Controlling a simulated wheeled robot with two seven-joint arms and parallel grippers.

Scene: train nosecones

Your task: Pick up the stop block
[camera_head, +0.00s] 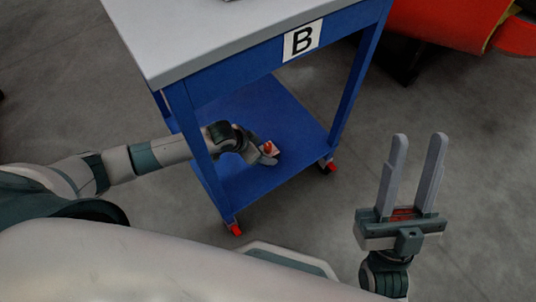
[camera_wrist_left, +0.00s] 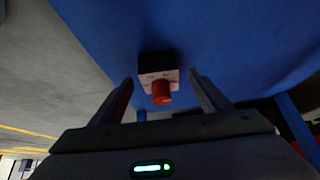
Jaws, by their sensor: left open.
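The stop block is a small dark and pale block with a red round button (camera_wrist_left: 160,92). It lies on the blue lower shelf (camera_head: 285,115) of the cart, and its red and white parts show in the head view (camera_head: 269,148). My left gripper (camera_wrist_left: 161,86) is open, with its fingers on either side of the block in the wrist view. I cannot tell whether the fingers touch it. In the head view my left gripper (camera_head: 262,157) partly hides the block. My right gripper (camera_head: 419,138) is open and empty, pointing up beside the cart.
The cart has a grey top (camera_head: 200,35), blue legs (camera_head: 358,80) and a "B" label (camera_head: 302,40). My left arm reaches in under the top, close to a front leg. A red-orange object (camera_head: 450,22) stands at the back right.

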